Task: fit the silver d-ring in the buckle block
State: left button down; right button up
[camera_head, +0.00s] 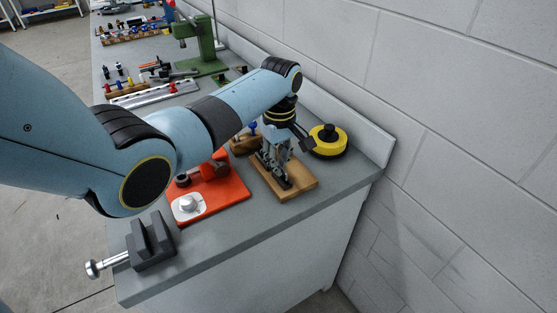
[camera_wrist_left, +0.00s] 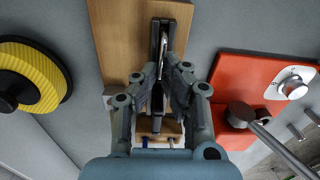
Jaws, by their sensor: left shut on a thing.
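The buckle block is a wooden board (camera_head: 303,184) near the bench's right end, with a dark fitting on top. My left gripper (camera_head: 282,172) points down over the board. In the left wrist view the gripper (camera_wrist_left: 164,72) is shut on the silver d-ring (camera_wrist_left: 161,58), seen nearly edge-on at the dark fitting. The fingers hide part of it, and I cannot tell whether it is seated or only touching. My right gripper is not in view.
A yellow and black reel (camera_head: 328,141) stands right of the board by the wall ledge. An orange plate with a white dial (camera_head: 188,206) lies to its left. A grey vise (camera_head: 150,245) sits at the front edge. A green press (camera_head: 205,50) stands farther back.

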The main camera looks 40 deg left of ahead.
pick_arm(q)
jog(key=c, duration=1.4)
grip_release()
jog(key=shift+r, duration=0.1)
notch_tip(320, 180, up, 12)
jog(key=shift+w, duration=0.1)
